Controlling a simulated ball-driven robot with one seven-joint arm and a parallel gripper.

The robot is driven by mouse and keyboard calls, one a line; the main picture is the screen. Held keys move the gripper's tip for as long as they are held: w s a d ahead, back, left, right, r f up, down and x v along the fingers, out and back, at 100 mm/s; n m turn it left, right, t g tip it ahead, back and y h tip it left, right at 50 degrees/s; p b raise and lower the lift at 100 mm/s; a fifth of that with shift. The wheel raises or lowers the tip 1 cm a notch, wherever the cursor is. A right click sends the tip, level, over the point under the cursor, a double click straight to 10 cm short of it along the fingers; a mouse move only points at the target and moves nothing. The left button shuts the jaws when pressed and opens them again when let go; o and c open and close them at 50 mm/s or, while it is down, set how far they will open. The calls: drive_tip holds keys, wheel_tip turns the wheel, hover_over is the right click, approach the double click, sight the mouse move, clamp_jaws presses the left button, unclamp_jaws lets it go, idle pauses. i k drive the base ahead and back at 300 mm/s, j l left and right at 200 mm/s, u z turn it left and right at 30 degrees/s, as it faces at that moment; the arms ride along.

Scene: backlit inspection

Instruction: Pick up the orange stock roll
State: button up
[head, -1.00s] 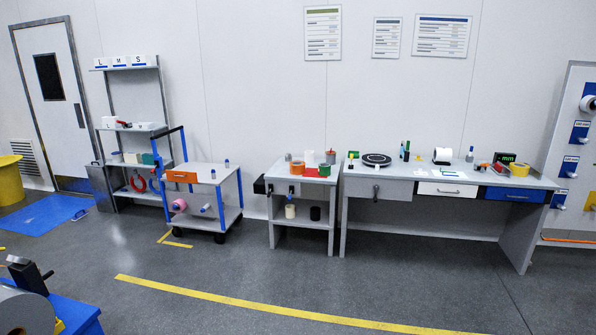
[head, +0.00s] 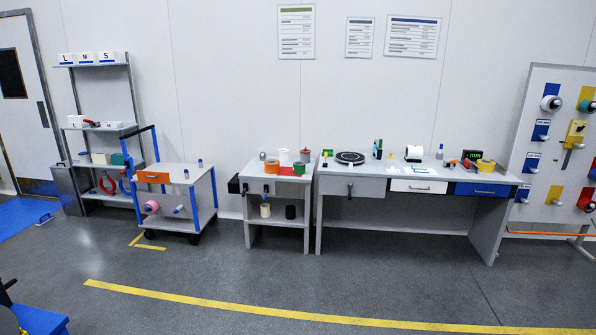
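An orange roll (head: 271,166) stands on top of the small grey bench in the middle of the view, near its left side.
The small grey bench (head: 276,189) stands between a blue-posted cart (head: 176,179) and a long grey workbench (head: 350,183). Grey floor (head: 300,270) with a yellow line (head: 300,315) is open in front. A blue object intrudes at bottom left.

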sight(271, 166)
drive_tip(key=i+j+u, duration=0.4)
drive_tip(key=j, duration=0.2)
drive_tip(key=i+j+u, duration=0.4)
drive_tip(key=i+j+z, duration=0.15)
drive_tip(key=i, duration=0.25)
drive_tip(key=i+j+z, duration=0.1)
drive_tip(key=i, duration=0.35)
drive_tip(key=i+j+z, duration=0.15)
drive_tip(key=i+j, duration=0.2)
drive_tip(key=i+l+z, duration=0.15)
drive_tip(key=i+z, duration=0.2)
drive_tip(key=i, duration=0.55)
drive_tip(key=i+z, duration=0.4)
drive_tip(key=i, duration=0.55)
drive_tip(key=i+z, duration=0.15)
drive_tip(key=i, duration=0.5)
drive_tip(key=i+z, duration=0.1)
drive_tip(key=i, duration=0.6)
drive_tip(key=i+j+z, duration=0.15)
drive_tip(key=i, duration=0.5)
drive_tip(key=i+j+z, duration=0.15)
drive_tip(key=i, duration=0.5)
drive_tip(key=i+u, duration=0.1)
drive_tip(key=i, duration=1.15)
